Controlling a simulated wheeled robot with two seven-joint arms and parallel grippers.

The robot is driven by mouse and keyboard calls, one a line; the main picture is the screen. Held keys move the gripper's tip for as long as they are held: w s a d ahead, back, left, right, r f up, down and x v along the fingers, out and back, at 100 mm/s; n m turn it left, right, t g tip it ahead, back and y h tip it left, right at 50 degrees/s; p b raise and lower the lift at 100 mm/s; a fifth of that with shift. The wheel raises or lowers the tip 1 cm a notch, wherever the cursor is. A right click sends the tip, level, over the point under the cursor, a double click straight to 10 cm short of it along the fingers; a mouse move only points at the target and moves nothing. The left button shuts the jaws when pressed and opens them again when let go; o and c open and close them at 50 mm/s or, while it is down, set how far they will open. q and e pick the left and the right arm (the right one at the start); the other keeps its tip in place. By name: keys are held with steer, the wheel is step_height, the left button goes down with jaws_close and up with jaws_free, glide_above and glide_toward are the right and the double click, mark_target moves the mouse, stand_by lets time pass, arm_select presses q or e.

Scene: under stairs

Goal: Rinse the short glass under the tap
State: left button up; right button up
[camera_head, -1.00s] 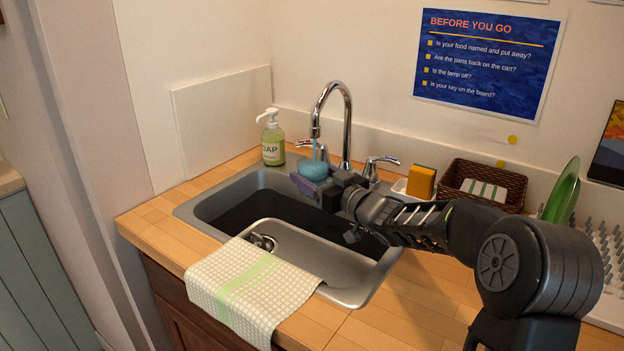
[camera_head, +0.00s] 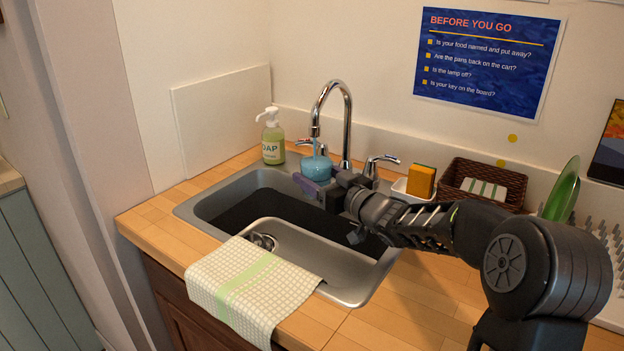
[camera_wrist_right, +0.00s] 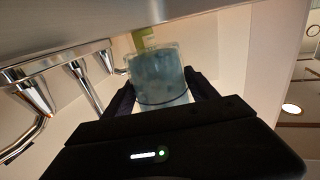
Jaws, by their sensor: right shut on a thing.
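The short glass (camera_head: 316,168) is blue-tinted and sits below the tap's spout (camera_head: 315,130). A thin stream of water runs from the tap (camera_head: 349,120) into it. My right gripper (camera_head: 322,184) is shut on the glass, with its fingers around the sides. The glass (camera_wrist_right: 157,75) also shows between the fingers in the right wrist view, and the chrome tap (camera_wrist_right: 85,85) is to its left there. The gripper hides part of the glass in the head view. My left gripper is not in view.
The sink (camera_head: 215,185) has a dark basin below the glass. A soap bottle (camera_head: 273,140) stands behind left. A sponge (camera_head: 421,181), a wicker basket (camera_head: 516,182) and a green plate (camera_head: 561,190) are to the right. A checked towel (camera_head: 235,290) hangs over the front edge.

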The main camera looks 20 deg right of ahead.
steer(key=s+a+b, duration=0.3)
steer(key=s+a, duration=0.2)
steer(key=shift+s+r, duration=0.15)
steer(key=shift+s, duration=0.25)
stand_by(0.4)
stand_by(1.5)
steer(key=s+a+r+p, duration=0.1)
steer(key=s+a+r, duration=0.2)
steer(key=r, duration=0.1)
steer(key=shift+s, duration=0.4)
stand_by(0.3)
